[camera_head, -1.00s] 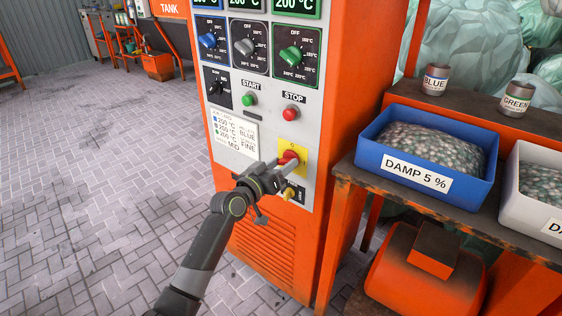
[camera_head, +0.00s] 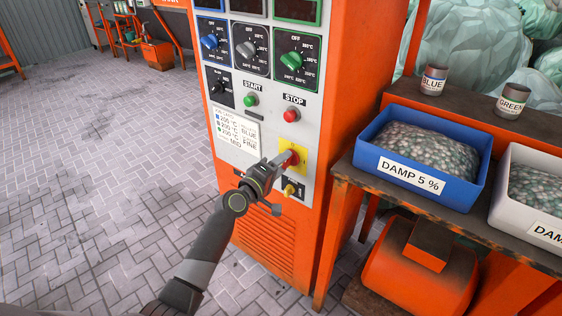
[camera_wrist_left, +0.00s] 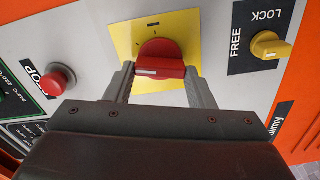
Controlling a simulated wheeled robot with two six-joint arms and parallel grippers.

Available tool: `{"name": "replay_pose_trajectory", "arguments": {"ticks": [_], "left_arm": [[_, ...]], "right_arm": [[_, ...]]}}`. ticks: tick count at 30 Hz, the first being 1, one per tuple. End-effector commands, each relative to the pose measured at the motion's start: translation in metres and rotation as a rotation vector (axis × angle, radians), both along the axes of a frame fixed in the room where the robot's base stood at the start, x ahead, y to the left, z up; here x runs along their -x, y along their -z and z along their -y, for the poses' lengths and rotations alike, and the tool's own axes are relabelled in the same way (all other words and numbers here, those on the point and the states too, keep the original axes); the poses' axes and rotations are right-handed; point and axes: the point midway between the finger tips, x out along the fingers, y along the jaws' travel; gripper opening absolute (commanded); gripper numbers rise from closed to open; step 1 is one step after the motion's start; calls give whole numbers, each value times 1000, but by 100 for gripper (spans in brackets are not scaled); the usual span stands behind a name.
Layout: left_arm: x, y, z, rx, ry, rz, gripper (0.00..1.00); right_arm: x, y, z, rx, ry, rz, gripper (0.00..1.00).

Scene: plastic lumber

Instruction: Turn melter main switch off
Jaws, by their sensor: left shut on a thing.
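The melter main switch (camera_head: 293,158) is a red rotary knob on a yellow plate low on the cabinet's front panel. It also shows in the left wrist view (camera_wrist_left: 161,55), with a white line on its grip bar. My left gripper (camera_head: 284,159) is shut on the knob, one finger on each side of the bar. The melter cabinet (camera_head: 338,130) is orange with a light grey panel. Its temperature displays (camera_head: 295,10) at the top are dark. My right gripper is not in view.
A yellow FREE/LOCK knob (camera_wrist_left: 270,45) sits close to the switch. The green START button (camera_head: 250,99) and red STOP button (camera_head: 291,115) are above. A bench (camera_head: 343,168) with a blue DAMP 5 % bin (camera_head: 372,130) stands right. The floor at left is clear.

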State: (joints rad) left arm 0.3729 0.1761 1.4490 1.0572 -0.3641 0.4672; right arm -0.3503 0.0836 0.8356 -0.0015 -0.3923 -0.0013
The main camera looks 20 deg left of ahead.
Motion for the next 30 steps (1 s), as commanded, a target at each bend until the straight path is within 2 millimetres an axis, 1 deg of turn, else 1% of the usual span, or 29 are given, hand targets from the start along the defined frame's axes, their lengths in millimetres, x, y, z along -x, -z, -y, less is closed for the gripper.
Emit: {"name": "replay_pose_trajectory", "arguments": {"ticks": [6,12,18,30], "left_arm": [[0,1,0,136,-1,-53,26],[0,2,0,218,-1,-82,26],[0,2,0,258,-1,-96,26],[0,2,0,268,-1,-99,26]], "right_arm": [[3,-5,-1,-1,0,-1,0],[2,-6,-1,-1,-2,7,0],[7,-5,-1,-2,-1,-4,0],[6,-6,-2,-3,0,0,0]]}}
